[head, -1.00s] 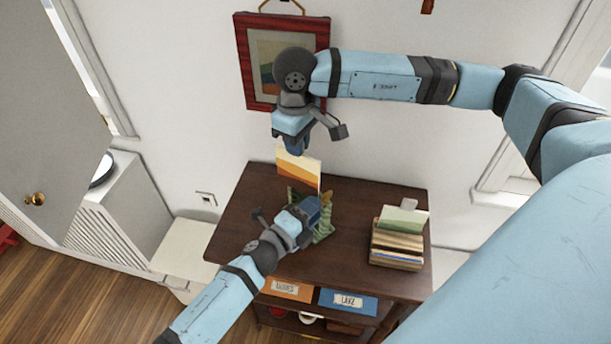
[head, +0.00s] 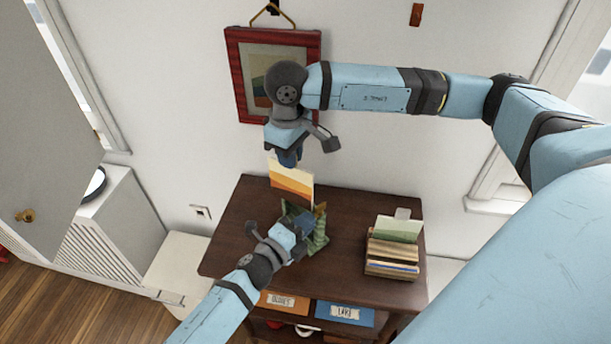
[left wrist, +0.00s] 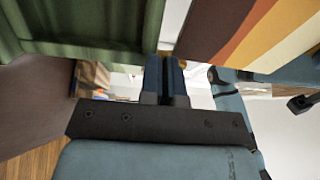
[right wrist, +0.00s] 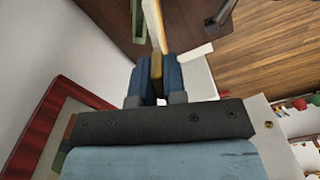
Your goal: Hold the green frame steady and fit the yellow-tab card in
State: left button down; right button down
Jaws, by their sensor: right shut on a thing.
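The striped orange, yellow and cream card (head: 291,186) stands upright above the green frame (head: 318,232) on the dark cabinet top. My right gripper (head: 287,160) is shut on its top; in the right wrist view a mustard tab (right wrist: 157,67) sits between the fingers. The card's lower edge is close to the frame; I cannot tell whether it is inside. My left gripper (head: 302,221) is beside the frame and hides part of it. In the left wrist view its fingers (left wrist: 165,65) are together, between the frame (left wrist: 80,22) and the card (left wrist: 245,30).
A box of upright cards (head: 393,255) stands to the right on the cabinet top (head: 355,210). A red-framed picture (head: 233,80) hangs on the wall behind my right gripper. Labelled orange and blue fronts (head: 345,312) are below. The cabinet's back right is clear.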

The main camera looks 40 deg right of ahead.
jog(key=shift+d, duration=0.2)
dwell(0.5)
jog(key=shift+w+d, duration=0.15)
jog(key=shift+d, duration=1.3)
jog(key=shift+f, duration=0.15)
jog(key=shift+f, duration=0.65)
